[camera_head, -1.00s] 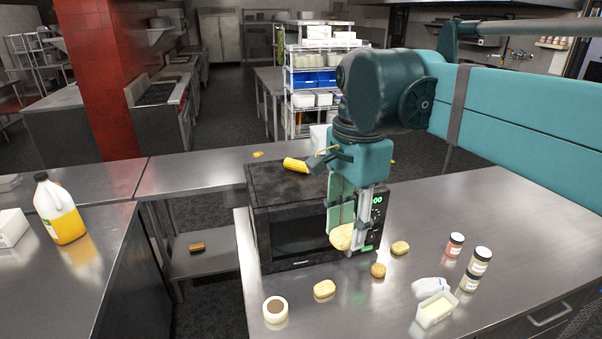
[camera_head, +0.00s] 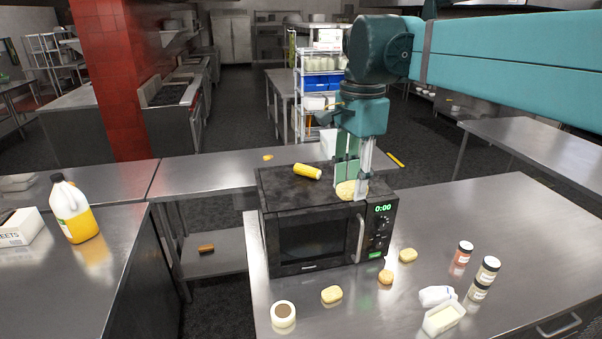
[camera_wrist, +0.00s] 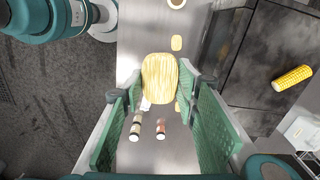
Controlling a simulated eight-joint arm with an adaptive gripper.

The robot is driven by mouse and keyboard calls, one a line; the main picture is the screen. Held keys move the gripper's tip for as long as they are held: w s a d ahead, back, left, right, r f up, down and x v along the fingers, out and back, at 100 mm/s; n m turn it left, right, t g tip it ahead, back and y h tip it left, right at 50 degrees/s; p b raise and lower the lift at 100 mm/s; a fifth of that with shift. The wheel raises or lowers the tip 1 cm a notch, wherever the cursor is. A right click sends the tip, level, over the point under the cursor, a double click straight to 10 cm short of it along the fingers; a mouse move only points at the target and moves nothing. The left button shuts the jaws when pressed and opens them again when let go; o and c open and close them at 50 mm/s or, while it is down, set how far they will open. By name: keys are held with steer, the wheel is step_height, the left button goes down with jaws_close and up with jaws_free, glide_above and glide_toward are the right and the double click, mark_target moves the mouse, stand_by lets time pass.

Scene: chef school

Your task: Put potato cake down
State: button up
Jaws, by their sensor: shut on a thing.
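My gripper (camera_head: 353,193) is shut on a pale yellow, oval potato cake (camera_head: 344,190). In the head view they overlap the right front part of the black microwave's top (camera_head: 275,188). In the wrist view the ridged cake (camera_wrist: 160,78) sits between the green finger pads, with the counter visible far beneath it. The microwave (camera_wrist: 275,50) is to its right there. I cannot tell the exact height of the cake. Similar small yellow or brown pieces lie on the counter: one front left (camera_head: 332,294), one browner (camera_head: 385,277), one farther right (camera_head: 407,255).
A yellow corn cob (camera_head: 307,171) lies on the microwave. The counter's right side is mostly clear.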

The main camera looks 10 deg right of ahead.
steer(key=w+d+f+m+p, duration=0.15)
steer(key=w+d, duration=0.35)
steer(key=w, duration=0.6)
steer(key=w+d+f+p, duration=0.1)
steer(key=w+d+p, duration=0.1)
steer(key=w+d, duration=0.6)
steer(key=w+d+f+p, duration=0.1)
steer(key=w+d+p, duration=0.15)
steer(key=w, duration=1.05)
steer(key=f, duration=0.5)
steer(key=shift+w+d+f+b, duration=0.1)
steer(key=shift+d+f+b, duration=0.05)
steer(key=shift+d+b, duration=0.2)
steer(key=shift+f, duration=2.9)
steer(key=shift+f+p, duration=0.35)
steer(key=shift+f, duration=1.75)
steer(key=shift+f, duration=0.2)
